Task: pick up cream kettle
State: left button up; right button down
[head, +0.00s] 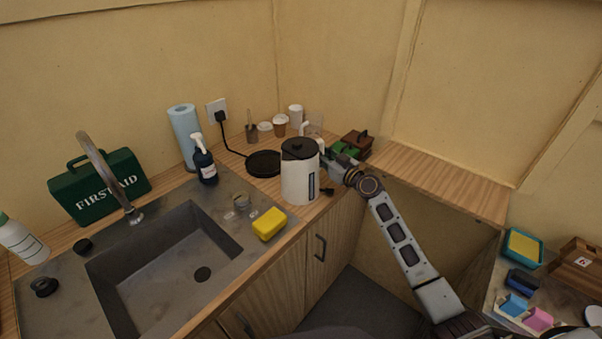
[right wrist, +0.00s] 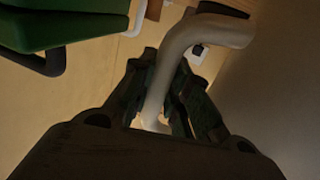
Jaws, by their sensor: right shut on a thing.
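The cream kettle (head: 299,180) with a black lid is upright at the counter's front edge in the head view, beside its round black base (head: 264,163). Whether it touches the counter is hard to tell. My right gripper (head: 326,161) reaches in from the right and is shut on the kettle's handle. In the right wrist view the pale handle (right wrist: 190,40) runs between the fingers of the right gripper (right wrist: 165,105), with the kettle's body (right wrist: 285,90) at the right. My left gripper is not in view.
A yellow sponge (head: 269,224) lies in front of the kettle, near the sink (head: 165,262). Cups (head: 281,125) stand behind. A green and brown object (head: 354,145) is close behind my right gripper.

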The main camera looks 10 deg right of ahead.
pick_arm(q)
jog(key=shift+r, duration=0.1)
pick_arm(e)
jog(key=shift+r, duration=0.35)
dwell(0.3)
jog(key=shift+r+p, duration=0.3)
jog(key=shift+r, duration=2.6)
jog(key=shift+r+p, duration=0.3)
jog(key=shift+r, duration=0.5)
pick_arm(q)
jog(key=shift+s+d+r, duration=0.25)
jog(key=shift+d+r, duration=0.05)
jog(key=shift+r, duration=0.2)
pick_arm(e)
jog(key=shift+r, duration=0.95)
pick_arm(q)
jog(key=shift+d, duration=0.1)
pick_arm(e)
jog(key=shift+r, duration=0.1)
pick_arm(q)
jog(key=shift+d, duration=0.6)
